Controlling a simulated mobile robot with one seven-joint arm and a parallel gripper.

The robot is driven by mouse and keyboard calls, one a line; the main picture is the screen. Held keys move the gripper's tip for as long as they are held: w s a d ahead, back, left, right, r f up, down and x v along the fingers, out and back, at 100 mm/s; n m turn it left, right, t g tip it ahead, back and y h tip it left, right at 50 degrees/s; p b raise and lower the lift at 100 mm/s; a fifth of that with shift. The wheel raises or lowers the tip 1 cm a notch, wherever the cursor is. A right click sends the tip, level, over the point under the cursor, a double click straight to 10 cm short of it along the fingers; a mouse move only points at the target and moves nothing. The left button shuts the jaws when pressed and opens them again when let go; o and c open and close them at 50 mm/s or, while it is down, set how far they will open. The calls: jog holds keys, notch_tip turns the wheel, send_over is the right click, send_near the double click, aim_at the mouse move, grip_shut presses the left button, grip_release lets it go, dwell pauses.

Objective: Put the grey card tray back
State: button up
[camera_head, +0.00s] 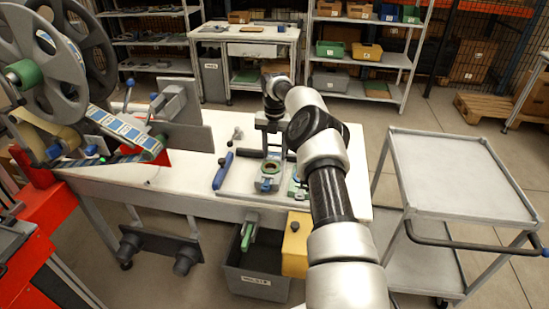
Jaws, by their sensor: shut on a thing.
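My arm reaches from the lower right over the white workbench (190,180). My gripper (268,148) points down above the middle of the bench. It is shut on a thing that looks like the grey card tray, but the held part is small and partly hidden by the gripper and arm. A flat light-grey board (237,185) lies on the bench under the gripper.
A blue-handled tool (222,171) lies left of the board. A reel machine (60,90) stands on the left. A dark bin (257,284) and a yellow box (295,255) are below the bench edge. An empty grey cart (450,175) stands right. Shelves (362,55) are behind.

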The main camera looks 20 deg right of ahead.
jog(key=shift+f, duration=1.1)
jog(key=shift+f, duration=0.2)
jog(key=o, duration=1.2)
jog(key=shift+r, duration=0.15)
